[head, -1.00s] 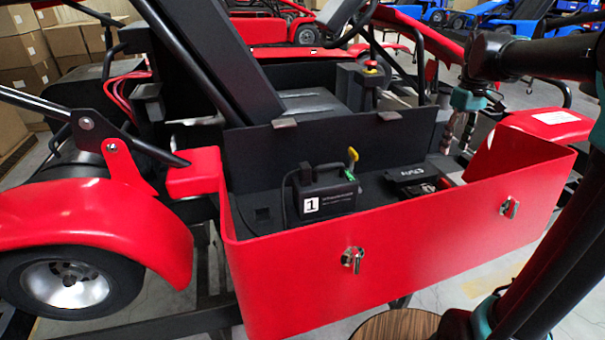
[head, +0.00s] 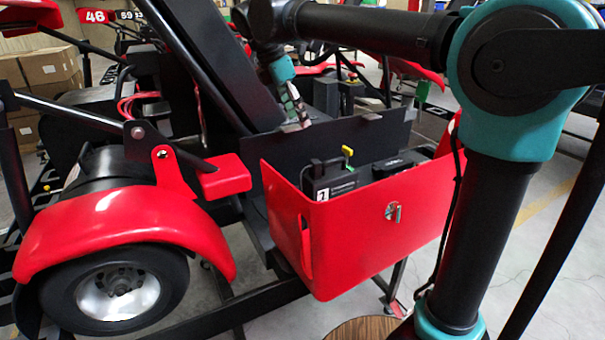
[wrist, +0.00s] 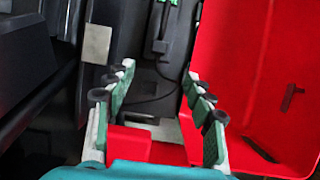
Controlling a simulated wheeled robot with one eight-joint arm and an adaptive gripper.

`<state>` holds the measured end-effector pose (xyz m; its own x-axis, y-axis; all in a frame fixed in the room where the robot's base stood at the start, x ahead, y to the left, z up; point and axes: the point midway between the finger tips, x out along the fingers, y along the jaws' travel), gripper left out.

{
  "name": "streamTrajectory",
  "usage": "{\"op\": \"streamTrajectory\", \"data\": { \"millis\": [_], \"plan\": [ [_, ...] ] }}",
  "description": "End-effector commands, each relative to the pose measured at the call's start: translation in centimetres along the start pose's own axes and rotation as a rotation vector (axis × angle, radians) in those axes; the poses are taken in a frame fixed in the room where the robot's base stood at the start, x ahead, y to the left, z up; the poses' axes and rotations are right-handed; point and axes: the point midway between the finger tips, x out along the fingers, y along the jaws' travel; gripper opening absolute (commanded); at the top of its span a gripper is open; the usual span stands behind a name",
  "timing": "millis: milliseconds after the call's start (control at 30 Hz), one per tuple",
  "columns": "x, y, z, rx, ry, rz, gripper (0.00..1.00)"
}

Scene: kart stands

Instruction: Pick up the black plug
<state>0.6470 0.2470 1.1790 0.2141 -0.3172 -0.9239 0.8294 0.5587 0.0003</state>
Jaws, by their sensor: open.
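I cannot tell whether this piece is the black plug. My gripper (head: 298,110) points down above the tray's back panel, left of the box. In the wrist view my gripper (wrist: 156,92) is open, with nothing seen held.
The tray's red wall (wrist: 243,75) rises close on the right in the wrist view. A dark back panel (head: 350,138) with metal clips stands behind the box. A second black case (head: 400,163) sits right of it. The kart's red fender (head: 120,225) is at left.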

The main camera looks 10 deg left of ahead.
Motion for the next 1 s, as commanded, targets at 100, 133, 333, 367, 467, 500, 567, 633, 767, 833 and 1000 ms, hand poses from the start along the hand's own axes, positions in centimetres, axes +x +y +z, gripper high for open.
{"op": "streamTrajectory", "data": {
  "millis": [100,133,333,367,467,500,567,633,767,833,1000],
  "plan": [
    [1.3,0.0,0.0,-0.004,-0.002,0.0,0.53],
    [1.9,0.0,0.0,-0.003,-0.001,0.0,0.53],
    [5.9,0.0,0.0,-0.001,-0.001,-0.001,0.53],
    [6.5,0.0,0.0,-0.001,-0.001,-0.001,0.53],
    [8.4,0.0,0.0,-0.001,-0.001,-0.001,0.53],
    [9.2,0.0,0.0,-0.001,-0.001,-0.001,0.53],
    [10.1,0.0,0.0,-0.001,-0.001,0.0,0.53],
    [11.0,0.0,0.0,-0.001,-0.001,0.0,0.53],
    [11.9,0.0,-0.1,-0.001,-0.001,0.001,0.53],
    [12.2,0.0,-0.1,-0.001,-0.001,0.001,0.53],
    [14.3,0.0,-0.2,0.0,0.0,0.0,0.53]
  ]
}}
